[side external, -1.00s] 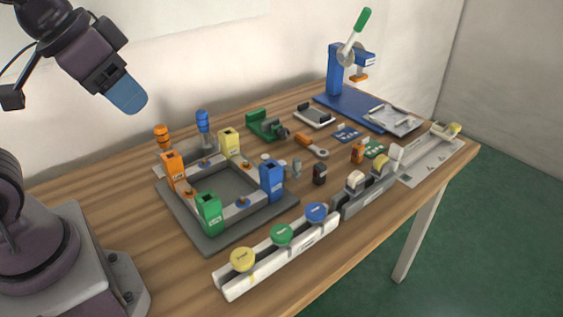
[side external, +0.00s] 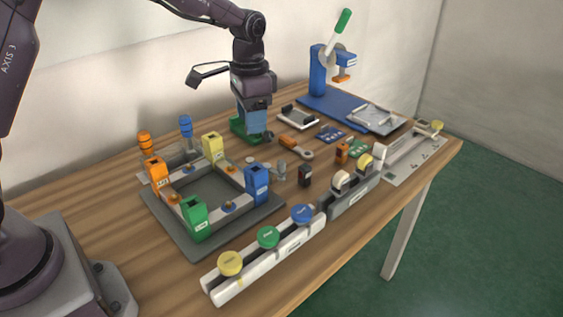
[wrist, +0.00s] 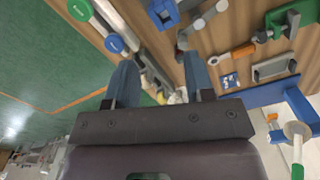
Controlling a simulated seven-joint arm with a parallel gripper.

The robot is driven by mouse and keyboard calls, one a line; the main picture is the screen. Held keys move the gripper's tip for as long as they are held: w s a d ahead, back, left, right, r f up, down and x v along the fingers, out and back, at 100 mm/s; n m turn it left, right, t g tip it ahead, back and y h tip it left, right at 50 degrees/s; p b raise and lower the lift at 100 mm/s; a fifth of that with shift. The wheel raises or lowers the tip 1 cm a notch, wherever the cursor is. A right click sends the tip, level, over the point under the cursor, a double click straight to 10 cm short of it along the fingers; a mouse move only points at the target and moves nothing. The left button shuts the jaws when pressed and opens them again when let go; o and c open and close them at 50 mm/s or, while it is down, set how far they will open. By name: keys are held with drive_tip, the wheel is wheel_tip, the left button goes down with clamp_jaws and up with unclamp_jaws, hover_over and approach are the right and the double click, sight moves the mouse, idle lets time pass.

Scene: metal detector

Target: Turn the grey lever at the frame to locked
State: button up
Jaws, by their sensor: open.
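The frame (side external: 168,222) is a dark grey square base with orange, yellow, blue and green corner blocks. A small grey lever (side external: 279,169) stands at its right side, near the blue block (side external: 257,183); its exact turn is too small to read. In the wrist view, grey lever-like parts (wrist: 204,22) show at the top, beside the blue block (wrist: 163,12). My gripper (side external: 254,125) points down behind the frame, in front of the green vise, apart from the lever. In the wrist view my gripper (wrist: 162,78) is open, with nothing between its fingers.
The green vise (side external: 239,127) is partly hidden by my gripper. An orange-handled wrench (side external: 296,146), a small dark block (side external: 305,176) and a rail with yellow, green and blue discs (side external: 268,262) lie around. A blue press (side external: 318,75) stands at the back right.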

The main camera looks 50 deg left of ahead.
sight(282, 161)
drive_tip(key=w+f+m, duration=0.4)
drive_tip(key=w+m, duration=0.2)
drive_tip(key=w, duration=0.3)
drive_tip(key=f, duration=1.2)
drive_tip(key=shift+s+a, duration=0.2)
drive_tip(key=shift+s, duration=0.05)
clamp_jaws()
